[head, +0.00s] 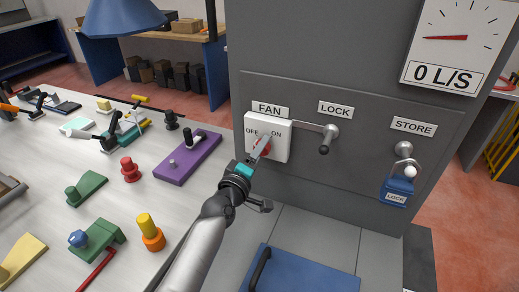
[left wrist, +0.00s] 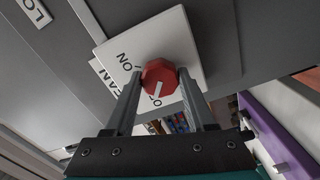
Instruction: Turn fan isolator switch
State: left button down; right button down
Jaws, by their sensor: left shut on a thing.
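The fan isolator switch is a white box (head: 281,142) marked OFF and ON under a FAN label (head: 270,110) on the grey cabinet. It has a red knob (head: 263,146). In the left wrist view the red knob (left wrist: 159,77) sits between the fingers in front of the white plate (left wrist: 175,38). A white line on the knob points towards the lettering, partly hidden. My left gripper (head: 260,150) is shut on the red knob. It also shows in the left wrist view (left wrist: 160,82). My right gripper is not in view.
Right of the switch are a grey lock lever (head: 328,139) and a blue padlock (head: 397,187) under STORE. A gauge (head: 458,45) reads 0 L/S. A blue panel (head: 310,272) with a black handle lies below. The workbench (head: 60,190) at left holds several fixtures.

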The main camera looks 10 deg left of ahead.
pick_arm(q)
jog(key=shift+n, duration=0.5)
jog(key=shift+c, duration=1.2)
grip_release()
jog(key=shift+s, duration=0.1)
jog(key=s+a, duration=0.3)
jog(key=s, duration=1.1)
jog(key=shift+s+p, duration=0.35)
jog(key=shift+p, duration=0.05)
